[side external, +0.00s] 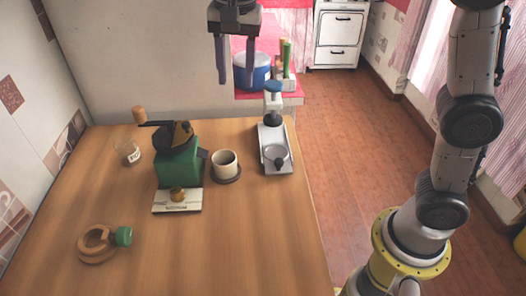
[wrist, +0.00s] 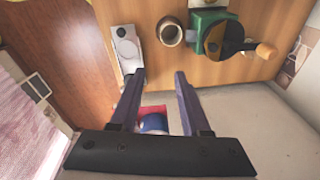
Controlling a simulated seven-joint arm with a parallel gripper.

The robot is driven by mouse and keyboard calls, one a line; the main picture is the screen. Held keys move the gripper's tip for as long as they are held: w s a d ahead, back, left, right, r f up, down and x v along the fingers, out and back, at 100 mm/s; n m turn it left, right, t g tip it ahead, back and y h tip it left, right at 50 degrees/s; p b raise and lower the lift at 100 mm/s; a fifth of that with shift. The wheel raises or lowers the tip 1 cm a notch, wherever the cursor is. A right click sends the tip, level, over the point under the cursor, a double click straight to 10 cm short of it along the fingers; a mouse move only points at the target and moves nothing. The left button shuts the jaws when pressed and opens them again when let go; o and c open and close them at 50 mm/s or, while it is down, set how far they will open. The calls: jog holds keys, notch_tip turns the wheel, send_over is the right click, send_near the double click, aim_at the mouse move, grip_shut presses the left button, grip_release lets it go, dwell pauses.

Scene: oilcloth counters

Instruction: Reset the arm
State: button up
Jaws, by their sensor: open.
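My gripper (side external: 236,62) hangs high above the far edge of the wooden counter in the side view. Its two long fingers are spread apart, with nothing between them. In the wrist view the gripper (wrist: 160,75) is also open and empty, pointing toward the counter's edge and the wall. It touches none of the objects.
On the counter (side external: 235,235) stand a green coffee grinder (side external: 178,167), a cup (side external: 224,162) on a saucer, a silver press-like device (side external: 273,140), a glass jar (side external: 128,152) and a wooden ring (side external: 96,244) with a green knob. A blue pot (side external: 252,72) stands behind.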

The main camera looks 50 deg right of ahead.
jog(key=s+d+n+t, duration=0.2)
jog(key=s+d+n, duration=0.3)
jog(key=s+d, duration=0.45)
jog(key=s+d+f+n+t, duration=0.1)
jog(key=s+f+n, duration=0.2)
jog(key=s, duration=0.3)
jog(key=s+d+f+n+t, duration=0.1)
jog(key=s+f+n, duration=0.2)
jog(key=s+f, duration=0.2)
jog(key=shift+s+d+f+y, duration=0.2)
jog(key=shift+s+f+y, duration=0.15)
jog(key=shift+s, duration=0.85)
